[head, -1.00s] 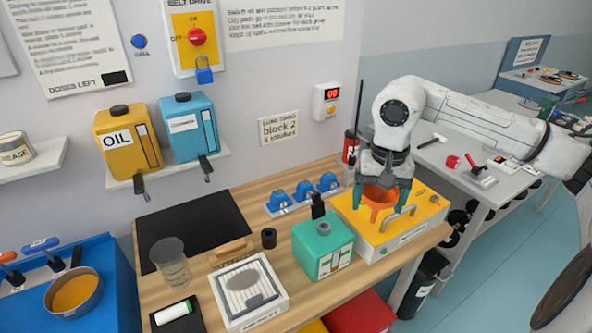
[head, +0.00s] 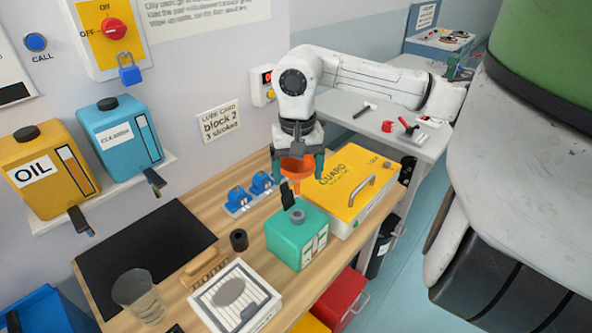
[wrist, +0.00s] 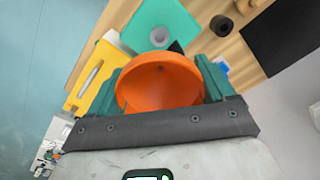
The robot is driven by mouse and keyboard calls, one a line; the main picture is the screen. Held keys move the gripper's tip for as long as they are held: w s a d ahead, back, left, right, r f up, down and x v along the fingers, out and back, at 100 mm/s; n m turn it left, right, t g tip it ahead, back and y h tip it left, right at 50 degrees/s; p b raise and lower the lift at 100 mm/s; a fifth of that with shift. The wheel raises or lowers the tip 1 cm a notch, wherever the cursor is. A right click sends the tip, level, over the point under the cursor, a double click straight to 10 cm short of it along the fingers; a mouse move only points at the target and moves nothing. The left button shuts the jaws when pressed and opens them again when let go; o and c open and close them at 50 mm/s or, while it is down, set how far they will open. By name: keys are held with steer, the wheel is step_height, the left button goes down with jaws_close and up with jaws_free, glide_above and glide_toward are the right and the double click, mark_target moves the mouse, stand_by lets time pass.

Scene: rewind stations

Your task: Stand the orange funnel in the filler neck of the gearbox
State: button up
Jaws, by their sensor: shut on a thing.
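The orange funnel (head: 297,168) is held between the teal fingers of my gripper (head: 298,165), wide mouth up, above the bench behind the gearbox. The wrist view looks into its mouth (wrist: 158,88), with a finger on each side. The gearbox is a green box (head: 290,240) on the wooden bench, with a grey round filler neck (head: 297,215) on top. The neck also shows in the wrist view (wrist: 159,37), apart from the funnel. A black flap-like part (head: 287,195) stands up beside the neck. The funnel's spout is partly hidden.
A yellow guard box (head: 345,190) with a handle stands right of the gearbox. A dark ring (head: 239,240), a beaker (head: 138,295) and a white tray (head: 235,298) are on the bench.

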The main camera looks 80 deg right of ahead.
mark_target(298, 194)
steer(key=shift+f+b, duration=0.2)
steer(key=shift+b, duration=0.35)
step_height(298, 194, down, 6)
steer(key=b, duration=0.6)
steer(key=shift+r, duration=0.25)
steer(key=shift+b, duration=1.7)
stand_by(0.9)
steer(key=shift+f+b, duration=1.5)
steer(key=shift+b, duration=0.45)
steer(key=o, duration=0.9)
steer(key=shift+r, duration=0.1)
step_height(298, 194, up, 11)
steer(key=shift+a+f, duration=0.1)
steer(key=shift+f, duration=0.05)
